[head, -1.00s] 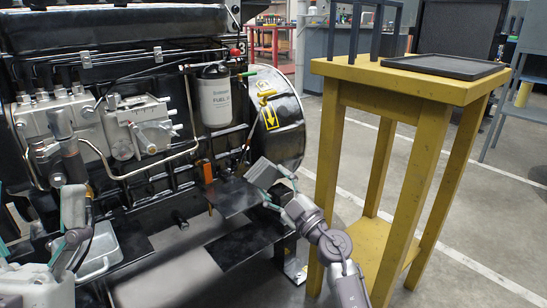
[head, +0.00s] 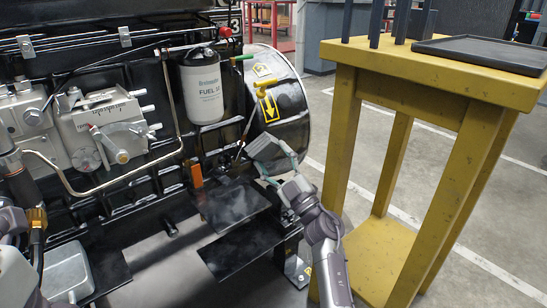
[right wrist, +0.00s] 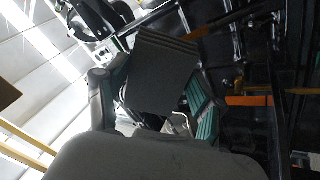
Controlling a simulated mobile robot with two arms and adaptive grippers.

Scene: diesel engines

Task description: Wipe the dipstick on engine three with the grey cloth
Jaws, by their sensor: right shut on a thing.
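In the right wrist view the cloth (right wrist: 160,75) is a folded dark-grey piece between the teal-lined fingers (right wrist: 150,105). The dipstick (head: 265,86) has a yellow T-shaped handle and a thin rod slanting down to the left, in front of the black housing with the yellow arrow. The cloth is close below the rod; I cannot tell if they touch. Engine three (head: 120,200) fills the left side. Of my left arm only parts show at the left edge, with no fingers visible.
A white fuel filter (head: 203,88) and a green handle (head: 243,58) sit left of the dipstick. Black plates (head: 238,203) jut out below the gripper. A yellow stand (head: 343,140) with a black tray (head: 487,53) is at right. Open floor lies beyond it.

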